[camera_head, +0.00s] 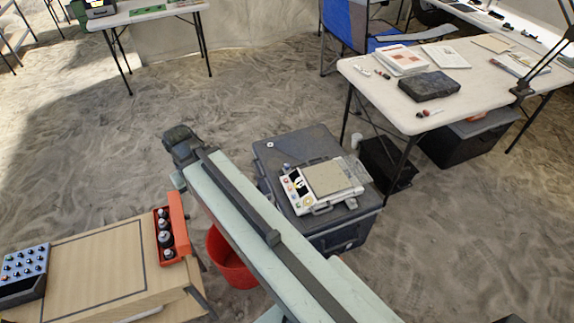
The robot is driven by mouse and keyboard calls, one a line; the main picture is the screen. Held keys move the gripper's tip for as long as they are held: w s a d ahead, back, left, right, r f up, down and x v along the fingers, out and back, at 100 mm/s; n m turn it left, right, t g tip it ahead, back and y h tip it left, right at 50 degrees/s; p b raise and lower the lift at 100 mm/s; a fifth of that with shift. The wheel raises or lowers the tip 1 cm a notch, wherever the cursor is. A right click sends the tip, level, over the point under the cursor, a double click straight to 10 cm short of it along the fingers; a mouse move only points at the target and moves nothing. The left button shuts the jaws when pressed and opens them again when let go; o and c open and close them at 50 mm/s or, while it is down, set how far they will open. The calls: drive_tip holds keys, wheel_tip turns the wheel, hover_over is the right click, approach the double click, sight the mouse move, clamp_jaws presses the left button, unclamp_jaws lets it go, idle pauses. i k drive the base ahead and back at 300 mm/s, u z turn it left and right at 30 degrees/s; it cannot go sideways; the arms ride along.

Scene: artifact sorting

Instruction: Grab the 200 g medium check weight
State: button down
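Several metallic check weights (165,237) of different sizes stand in a row in an orange-red holder (181,223) on the wooden table at the lower left. Their mass markings are too small to read, so I cannot tell which one is 200 g. My pale arm crosses the view from the lower right to the upper left. The dark end of my arm, with my gripper (178,136), appears above and to the right of the holder in the picture, apart from the weights. The fingers are not clear, and I cannot tell whether they are open or shut.
A wooden table (90,265) holds a button panel (24,268). A red bucket (228,262) stands beside it, partly behind my arm. A dark case (300,150) carries a scale-like device (335,177). A white table (478,80) stands right.

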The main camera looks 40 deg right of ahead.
sight(163, 224)
drive_tip(key=u, duration=1.75)
drive_tip(key=k, duration=1.85)
drive_tip(key=z, duration=0.9)
drive_tip(key=i, duration=1)
drive_tip(key=u, duration=0.05)
